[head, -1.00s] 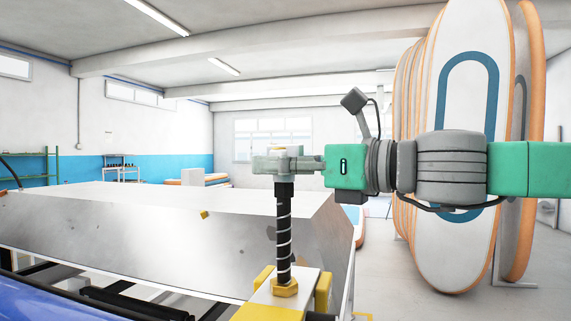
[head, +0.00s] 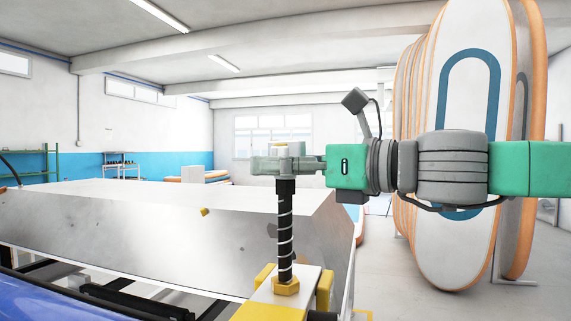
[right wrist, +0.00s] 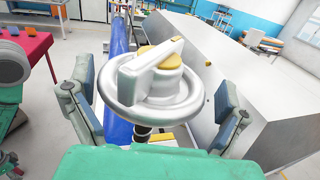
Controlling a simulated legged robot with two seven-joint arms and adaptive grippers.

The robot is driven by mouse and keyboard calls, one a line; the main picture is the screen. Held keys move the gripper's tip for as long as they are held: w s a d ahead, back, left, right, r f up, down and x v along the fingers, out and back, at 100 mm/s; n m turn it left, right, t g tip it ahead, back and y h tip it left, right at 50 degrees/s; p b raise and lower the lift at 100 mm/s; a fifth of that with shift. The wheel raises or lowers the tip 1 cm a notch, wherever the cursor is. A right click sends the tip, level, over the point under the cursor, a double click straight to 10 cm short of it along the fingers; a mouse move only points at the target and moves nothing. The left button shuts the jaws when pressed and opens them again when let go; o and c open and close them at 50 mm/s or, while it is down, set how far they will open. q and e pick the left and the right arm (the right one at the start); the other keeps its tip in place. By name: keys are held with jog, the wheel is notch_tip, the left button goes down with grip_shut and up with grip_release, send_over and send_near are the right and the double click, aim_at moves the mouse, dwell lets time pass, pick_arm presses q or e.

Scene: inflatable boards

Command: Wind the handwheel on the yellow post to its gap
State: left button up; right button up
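The silver handwheel (right wrist: 118,88), with a raised grip bar and a yellow hub, fills the middle of the right wrist view. My right gripper (right wrist: 152,95) is open, with one finger on each side of the wheel's rim; I cannot tell whether either finger touches it. In the head view my right gripper (head: 279,165) is level with the top of the threaded spindle (head: 285,235) and hides most of the wheel. The spindle rises from a yellow nut on the yellow post (head: 250,311). The gap is not clearly visible. My left gripper is not in view.
A large pale metal block (head: 150,228) stands just left of the spindle. A blue surface (head: 45,300) lies at lower left. Upright inflatable boards (head: 462,215) stand behind my right arm. A red-covered table (right wrist: 22,52) shows at the wrist view's left.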

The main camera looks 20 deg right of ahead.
jog(key=shift+s+d+r, duration=0.1)
jog(key=shift+s+r, duration=0.05)
jog(key=shift+s, duration=0.1)
jog(key=v, duration=1.1)
jog(key=shift+d+f, duration=0.2)
jog(key=shift+d, duration=0.1)
